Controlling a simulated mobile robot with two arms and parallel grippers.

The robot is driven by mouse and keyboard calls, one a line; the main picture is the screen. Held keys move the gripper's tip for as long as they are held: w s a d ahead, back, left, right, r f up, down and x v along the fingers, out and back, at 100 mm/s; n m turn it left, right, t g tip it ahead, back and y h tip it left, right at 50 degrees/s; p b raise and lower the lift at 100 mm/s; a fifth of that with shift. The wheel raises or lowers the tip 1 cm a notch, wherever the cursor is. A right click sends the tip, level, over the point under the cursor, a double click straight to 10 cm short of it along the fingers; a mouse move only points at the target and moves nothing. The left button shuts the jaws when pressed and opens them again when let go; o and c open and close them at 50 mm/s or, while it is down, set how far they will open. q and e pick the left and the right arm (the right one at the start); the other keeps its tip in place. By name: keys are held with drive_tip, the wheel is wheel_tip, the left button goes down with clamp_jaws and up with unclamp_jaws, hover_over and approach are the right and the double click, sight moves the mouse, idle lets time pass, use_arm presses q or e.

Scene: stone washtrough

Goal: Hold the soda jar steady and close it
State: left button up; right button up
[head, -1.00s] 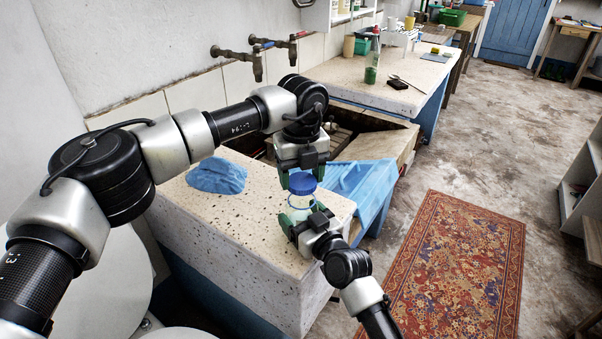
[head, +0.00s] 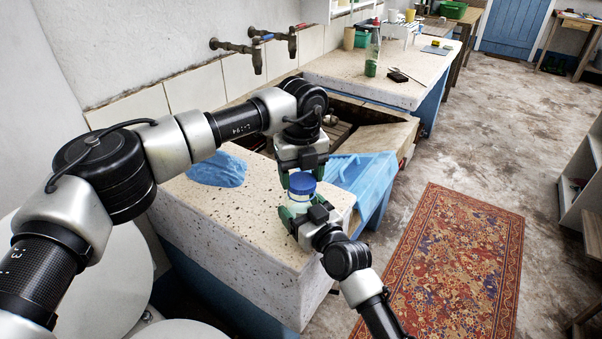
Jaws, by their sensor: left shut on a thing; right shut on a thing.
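The soda jar (head: 299,199) is a small clear jar with a blue rim, standing on the speckled stone ledge (head: 235,215) near its right end. My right gripper (head: 292,210) is shut on the jar from the front, its green fingers at the jar's sides. The blue lid (head: 302,182) is at the jar's mouth, held from above by my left gripper (head: 302,176), which is shut on it. The lid looks level and seems to touch the jar's rim; whether it is seated I cannot tell. The fingers hide part of the jar.
A crumpled blue cloth (head: 217,170) lies on the ledge to the left. The open trough (head: 345,125) lies behind. A bottle (head: 372,55) stands on the far counter. Taps (head: 257,55) stick out from the wall.

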use_arm(q)
drive_tip(key=shift+f, duration=0.6)
